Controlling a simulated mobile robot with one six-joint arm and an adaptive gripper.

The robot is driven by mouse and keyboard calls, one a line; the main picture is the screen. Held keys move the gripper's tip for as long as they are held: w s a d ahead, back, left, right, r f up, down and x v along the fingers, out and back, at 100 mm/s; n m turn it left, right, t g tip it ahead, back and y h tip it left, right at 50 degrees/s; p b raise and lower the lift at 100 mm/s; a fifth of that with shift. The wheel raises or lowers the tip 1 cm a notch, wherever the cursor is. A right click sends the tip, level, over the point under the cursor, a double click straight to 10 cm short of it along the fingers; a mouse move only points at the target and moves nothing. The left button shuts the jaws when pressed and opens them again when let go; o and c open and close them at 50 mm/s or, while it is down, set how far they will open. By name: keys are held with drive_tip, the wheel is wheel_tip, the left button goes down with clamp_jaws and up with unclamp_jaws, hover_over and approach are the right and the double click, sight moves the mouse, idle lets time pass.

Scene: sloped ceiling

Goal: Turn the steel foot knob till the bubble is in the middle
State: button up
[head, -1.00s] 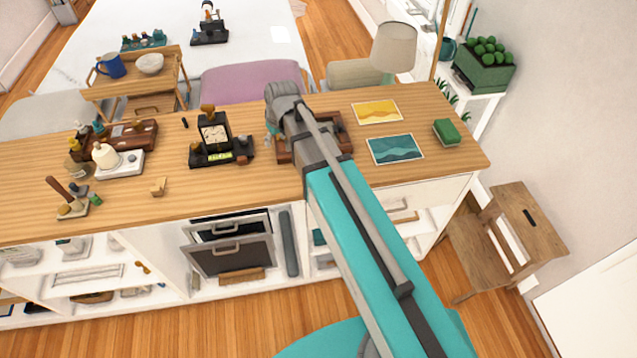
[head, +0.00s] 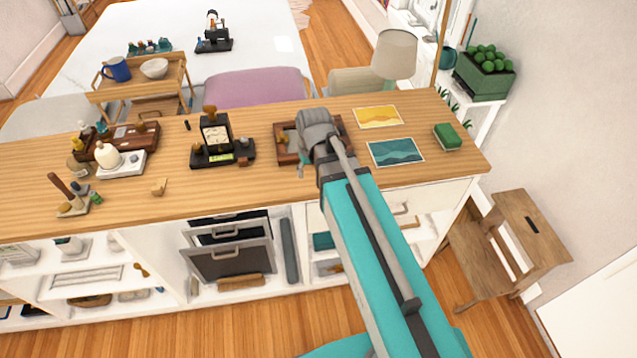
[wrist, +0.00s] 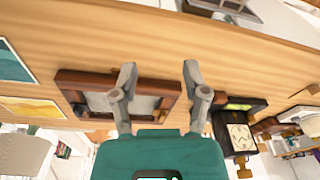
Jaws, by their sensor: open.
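A black instrument (head: 215,132) with a pale dial and a wooden top knob stands on the wooden counter. Its yellow-green level vial (head: 221,158) sits low on the front; the bubble is too small to place. A small reddish-brown knob (head: 243,161) shows at its right front corner. I cannot make out a steel foot knob. The wrist view shows the instrument (wrist: 240,137) to the right, with its vial (wrist: 238,106). My gripper (wrist: 160,76) is open and empty above the counter, beside the instrument and apart from it. In the head view my arm hides most of the gripper.
A brown wooden frame or tray (head: 282,157) lies partly behind my gripper. A yellow card (head: 378,117), a teal card (head: 396,152) and a green sponge-like block (head: 447,136) are to the right. A white scale-like thing (head: 121,163) stands left. Counter front is mostly clear.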

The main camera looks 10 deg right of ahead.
drive_tip(key=s, duration=0.1)
drive_tip(key=s+d, duration=0.1)
drive_tip(key=s, duration=0.1)
drive_tip(key=shift+s+d+f+m, duration=0.1)
drive_tip(key=shift+d+f+m, duration=0.3)
drive_tip(key=shift+s, duration=0.1)
drive_tip(key=shift+m+g+h, duration=0.3)
drive_tip(key=shift+m+g, duration=0.3)
drive_tip(key=shift+m, duration=0.3)
drive_tip(key=s+d, duration=0.1)
drive_tip(key=s, duration=0.1)
drive_tip(key=s+d, duration=0.2)
drive_tip(key=shift+s+d, duration=0.15)
drive_tip(key=shift+s, duration=0.2)
